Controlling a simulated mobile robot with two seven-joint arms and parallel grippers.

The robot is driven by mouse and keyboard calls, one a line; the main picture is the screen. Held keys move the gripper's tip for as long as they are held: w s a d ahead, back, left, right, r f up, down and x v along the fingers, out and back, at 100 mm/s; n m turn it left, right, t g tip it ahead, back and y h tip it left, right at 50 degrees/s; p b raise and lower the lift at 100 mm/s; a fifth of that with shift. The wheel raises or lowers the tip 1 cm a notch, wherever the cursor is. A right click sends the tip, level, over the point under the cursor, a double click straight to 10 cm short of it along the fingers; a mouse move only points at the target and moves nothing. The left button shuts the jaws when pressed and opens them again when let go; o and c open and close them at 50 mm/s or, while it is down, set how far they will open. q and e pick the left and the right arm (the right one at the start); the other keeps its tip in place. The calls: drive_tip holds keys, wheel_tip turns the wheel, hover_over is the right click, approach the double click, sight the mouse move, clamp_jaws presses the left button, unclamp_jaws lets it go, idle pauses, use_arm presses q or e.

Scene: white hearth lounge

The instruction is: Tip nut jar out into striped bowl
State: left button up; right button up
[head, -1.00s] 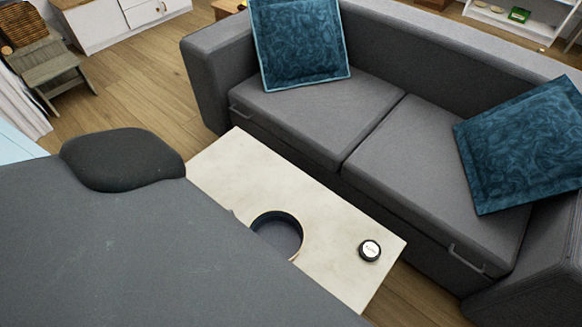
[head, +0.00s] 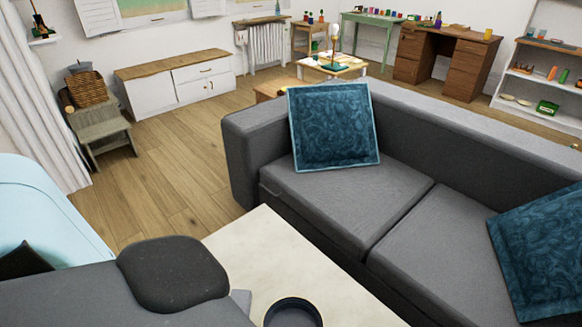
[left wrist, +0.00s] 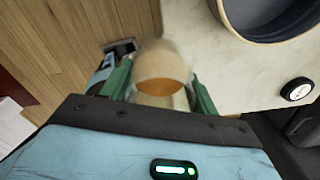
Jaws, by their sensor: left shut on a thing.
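In the left wrist view, my left gripper (left wrist: 160,72) is shut on the nut jar (left wrist: 160,58), a pale see-through jar with an orange-brown patch inside. The jar is beside the coffee table's edge, with wooden floor behind it to the left. A dark, round, hollow bowl (left wrist: 238,22) stands on the table at the upper right, apart from the jar and cut by the frame. The bowl (head: 293,314) also shows at the bottom edge of the head view; I cannot make out stripes. My right gripper is in neither view.
A black lid with a white label (left wrist: 298,90) lies on the pale coffee table (head: 262,250). A grey sofa (head: 340,215) with blue cushions stands behind the table. Open wooden floor (head: 175,185) lies beyond.

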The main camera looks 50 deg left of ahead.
use_arm(q)
drive_tip(key=w+r+n, duration=1.1)
drive_tip(key=w+r, duration=0.3)
drive_tip(key=w, duration=0.2)
drive_tip(key=w+r+n, duration=0.2)
drive_tip(key=r+n, duration=0.4)
drive_tip(key=r, duration=0.5)
drive_tip(key=w+r+n, duration=0.3)
drive_tip(key=r+n, duration=0.2)
drive_tip(key=r, duration=0.7)
drive_tip(key=shift+w+d+n, duration=0.25)
drive_tip(key=shift+w+n, duration=0.1)
drive_tip(key=shift+n, duration=0.05)
